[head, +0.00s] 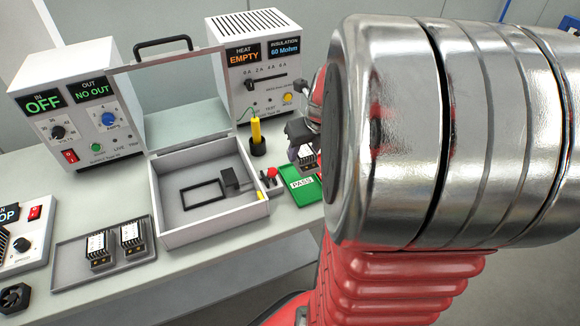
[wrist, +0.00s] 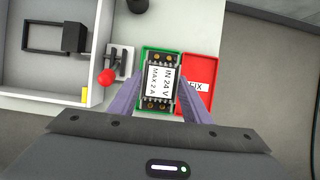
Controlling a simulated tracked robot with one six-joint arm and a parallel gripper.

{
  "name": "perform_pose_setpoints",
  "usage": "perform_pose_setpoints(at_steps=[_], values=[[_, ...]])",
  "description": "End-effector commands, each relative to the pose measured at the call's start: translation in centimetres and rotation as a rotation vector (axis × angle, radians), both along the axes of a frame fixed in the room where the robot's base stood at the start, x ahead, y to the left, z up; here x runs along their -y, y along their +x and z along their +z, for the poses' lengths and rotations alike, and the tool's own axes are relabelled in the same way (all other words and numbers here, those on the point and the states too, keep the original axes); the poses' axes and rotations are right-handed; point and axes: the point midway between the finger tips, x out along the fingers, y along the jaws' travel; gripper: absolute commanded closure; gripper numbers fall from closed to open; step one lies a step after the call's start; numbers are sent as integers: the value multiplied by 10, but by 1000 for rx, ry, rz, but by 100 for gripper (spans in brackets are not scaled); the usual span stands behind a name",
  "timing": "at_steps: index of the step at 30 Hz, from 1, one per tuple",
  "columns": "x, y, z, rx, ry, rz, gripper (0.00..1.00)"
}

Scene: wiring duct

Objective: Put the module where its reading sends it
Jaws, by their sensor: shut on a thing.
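My gripper (wrist: 160,100) is shut on a module (wrist: 163,82), a dark-ended block with a white label reading "IN 24 V" and "MAX 2 A". The module also shows in the head view (head: 307,157), above the green PASS tray (head: 310,191). In the wrist view the module overlaps the green tray (wrist: 147,50), with the red FIX tray (wrist: 197,112) at its right. The insulation display (head: 285,47) reads 60 Mohm and the heat display (head: 244,55) reads EMPTY.
The open test box (head: 165,206) stands left of the trays, its clear lid raised. A red-knobbed lever (wrist: 107,76) stands between box and green tray. A yellow probe (head: 256,131) stands behind. A grey tray (head: 75,281) with two modules lies front left. The supply (head: 78,103) reads OFF, NO OUT.

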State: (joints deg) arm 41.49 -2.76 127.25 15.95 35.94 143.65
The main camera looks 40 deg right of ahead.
Motion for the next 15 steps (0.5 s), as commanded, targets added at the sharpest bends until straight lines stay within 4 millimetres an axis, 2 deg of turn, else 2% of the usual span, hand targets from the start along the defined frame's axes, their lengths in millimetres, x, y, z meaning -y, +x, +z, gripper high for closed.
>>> perform_pose_setpoints(at_steps=[3,7,15], values=[[-1,0,-22,-3,4,-1,86],[0,0,-40,-2,2,-1,86],[0,1,-47,1,-1,1,86]])
